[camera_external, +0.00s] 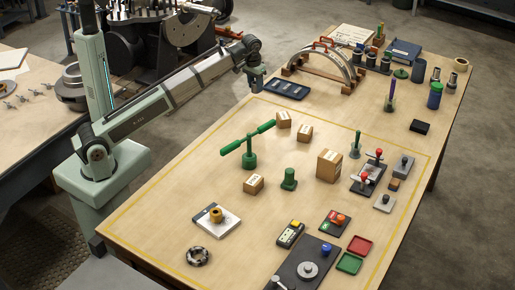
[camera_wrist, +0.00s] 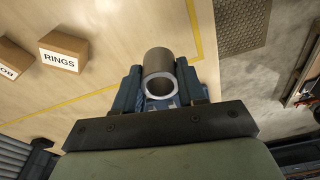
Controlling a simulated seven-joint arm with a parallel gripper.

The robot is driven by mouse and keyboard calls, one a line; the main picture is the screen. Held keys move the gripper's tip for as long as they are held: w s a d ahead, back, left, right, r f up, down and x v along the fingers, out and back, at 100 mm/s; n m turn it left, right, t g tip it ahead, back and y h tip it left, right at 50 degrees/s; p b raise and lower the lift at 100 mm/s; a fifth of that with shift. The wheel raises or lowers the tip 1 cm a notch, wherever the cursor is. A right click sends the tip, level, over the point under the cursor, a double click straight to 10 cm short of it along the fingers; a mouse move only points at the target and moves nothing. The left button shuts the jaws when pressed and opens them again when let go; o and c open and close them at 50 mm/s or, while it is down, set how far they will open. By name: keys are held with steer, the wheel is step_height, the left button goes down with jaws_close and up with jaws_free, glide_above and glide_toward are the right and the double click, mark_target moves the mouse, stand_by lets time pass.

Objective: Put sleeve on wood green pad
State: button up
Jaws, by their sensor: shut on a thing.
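A grey metal sleeve (camera_wrist: 158,62), a short hollow cylinder, is between the two blue fingers of my gripper (camera_wrist: 162,86) in the wrist view. My gripper is shut on it, and its open end faces the camera. In the external view my gripper (camera_external: 256,84) is raised above the table's left edge, near a dark tray; the sleeve is too small to make out clearly there. I cannot tell which thing is the wood green pad. A flat green square (camera_external: 349,263) lies near the front edge, apart from my gripper.
Boxes (camera_external: 329,165) stand mid-table, one labelled RINGS (camera_wrist: 63,50) in the wrist view. A green post with crossed arms (camera_external: 249,150) and a green peg (camera_external: 289,179) stand nearby. An arched bridge (camera_external: 325,65) is at the back.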

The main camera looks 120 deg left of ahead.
steer(key=w+d+r+m, duration=0.2)
steer(key=w+d+r, duration=0.2)
steer(key=w+d, duration=0.8)
steer(key=w+d+r+m, duration=0.2)
steer(key=w+d+r, duration=0.2)
steer(key=w+d, duration=0.85)
steer(key=w+d+f+m+h, duration=0.1)
steer(key=d+f+m, duration=0.3)
steer(key=d, duration=1.1)
steer(key=w+d+f+m+t, duration=0.1)
steer(key=d+m, duration=0.5)
steer(key=d, duration=0.9)
steer(key=w+d+f+m+h, duration=0.1)
steer(key=d+f+m, duration=0.3)
steer(key=d, duration=1.1)
step_height(320, 180, up, 9)
steer(key=n, duration=0.2)
glide_above(291, 171)
steer(key=shift+y, duration=0.3)
steer(key=shift+s+f, duration=0.15)
steer(key=shift+f, duration=2.2)
steer(key=shift+s+f, duration=0.1)
steer(key=shift+f, duration=2.2)
